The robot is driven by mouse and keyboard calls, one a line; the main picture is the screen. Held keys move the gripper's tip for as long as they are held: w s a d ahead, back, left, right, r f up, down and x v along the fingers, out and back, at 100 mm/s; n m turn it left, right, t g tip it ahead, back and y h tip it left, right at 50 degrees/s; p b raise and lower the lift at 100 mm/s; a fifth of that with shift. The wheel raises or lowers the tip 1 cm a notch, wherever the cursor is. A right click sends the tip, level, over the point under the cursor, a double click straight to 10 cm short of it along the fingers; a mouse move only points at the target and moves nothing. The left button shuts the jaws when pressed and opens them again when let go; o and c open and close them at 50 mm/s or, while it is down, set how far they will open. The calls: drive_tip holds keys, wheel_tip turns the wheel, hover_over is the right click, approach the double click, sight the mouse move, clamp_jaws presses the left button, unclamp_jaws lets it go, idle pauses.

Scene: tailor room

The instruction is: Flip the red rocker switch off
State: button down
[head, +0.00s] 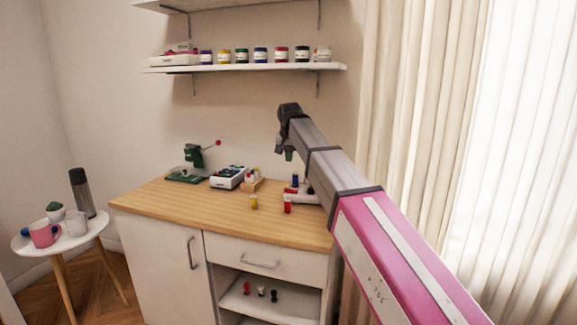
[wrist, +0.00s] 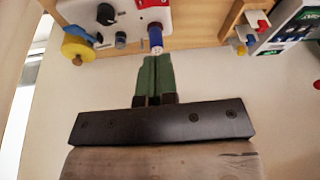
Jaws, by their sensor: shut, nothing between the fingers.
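In the head view, my gripper (head: 289,156) hangs above the right part of the wooden counter, and the machine (head: 310,195) is partly hidden behind my arm.
A red spool (head: 287,205) and a yellow spool (head: 254,202) stand on the counter (head: 215,210). A white box (head: 228,178) and a green press (head: 188,175) stand left. The counter's front left is clear.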

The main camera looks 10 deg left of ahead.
approach(288, 190)
drive_tip(key=x, duration=0.5)
drive_tip(key=shift+w, duration=0.4)
drive_tip(key=shift+a+f, duration=0.15)
drive_tip(key=shift+f, duration=0.45)
drive_tip(key=shift+a+f+h, duration=0.3)
drive_tip(key=shift+f+h, duration=0.1)
drive_tip(key=shift+h, duration=0.1)
drive_tip(key=shift+d, duration=0.25)
drive_tip(key=shift+d+r, duration=0.25)
drive_tip(key=shift+d, duration=0.35)
